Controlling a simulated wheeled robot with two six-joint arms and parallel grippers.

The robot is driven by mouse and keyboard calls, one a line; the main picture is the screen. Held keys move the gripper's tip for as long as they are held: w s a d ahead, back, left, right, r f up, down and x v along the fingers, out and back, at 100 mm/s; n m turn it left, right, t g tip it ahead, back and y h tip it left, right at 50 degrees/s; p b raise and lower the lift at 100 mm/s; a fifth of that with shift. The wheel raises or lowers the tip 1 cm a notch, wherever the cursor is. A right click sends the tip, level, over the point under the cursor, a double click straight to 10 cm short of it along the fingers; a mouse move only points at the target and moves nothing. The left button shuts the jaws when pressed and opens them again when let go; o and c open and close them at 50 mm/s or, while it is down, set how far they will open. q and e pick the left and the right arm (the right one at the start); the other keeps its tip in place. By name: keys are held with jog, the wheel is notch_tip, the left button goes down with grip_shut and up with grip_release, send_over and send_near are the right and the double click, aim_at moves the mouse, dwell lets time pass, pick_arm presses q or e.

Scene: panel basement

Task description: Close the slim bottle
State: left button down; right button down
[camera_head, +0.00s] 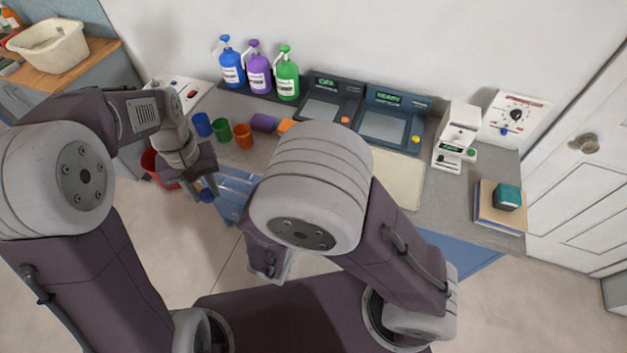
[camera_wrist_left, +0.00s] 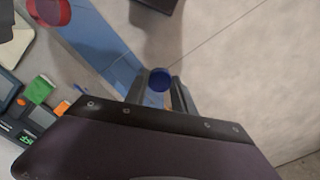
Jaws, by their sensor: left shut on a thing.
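My left gripper (camera_head: 206,193) is shut on a small blue round thing (camera_head: 207,196), held above the floor near the counter's front edge. In the left wrist view this blue round thing (camera_wrist_left: 160,79) sits between the two fingertips, seen end-on. I cannot tell whether it is a cap or the top of a bottle. I cannot pick out the slim bottle with certainty. My right arm is folded in the middle of the head view, and its fingers do not show.
Blue (camera_head: 231,64), purple (camera_head: 258,70) and green (camera_head: 287,74) pump bottles stand at the back of the counter. Cups, including a green one (camera_head: 222,131) and an orange one (camera_head: 243,136), are at its left. A red bin (camera_head: 152,163) is left of my left gripper.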

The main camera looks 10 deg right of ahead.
pick_arm(q)
jog(key=w+d+r+m, duration=0.2)
jog(key=d+r+m, duration=0.1)
jog(key=d+r, duration=1.15)
jog(key=s+d+r+m, duration=0.1)
jog(key=s+d+r, duration=0.1)
jog(key=d, duration=0.3)
jog(key=s+d+r+m, duration=0.2)
jog(key=d, duration=0.3)
jog(key=shift+s+d, duration=0.2)
jog(key=shift+d, duration=0.05)
jog(key=shift+w+f, duration=0.1)
jog(key=shift+f, duration=0.05)
jog(key=shift+f, duration=1.9)
jog(key=shift+f, duration=0.9)
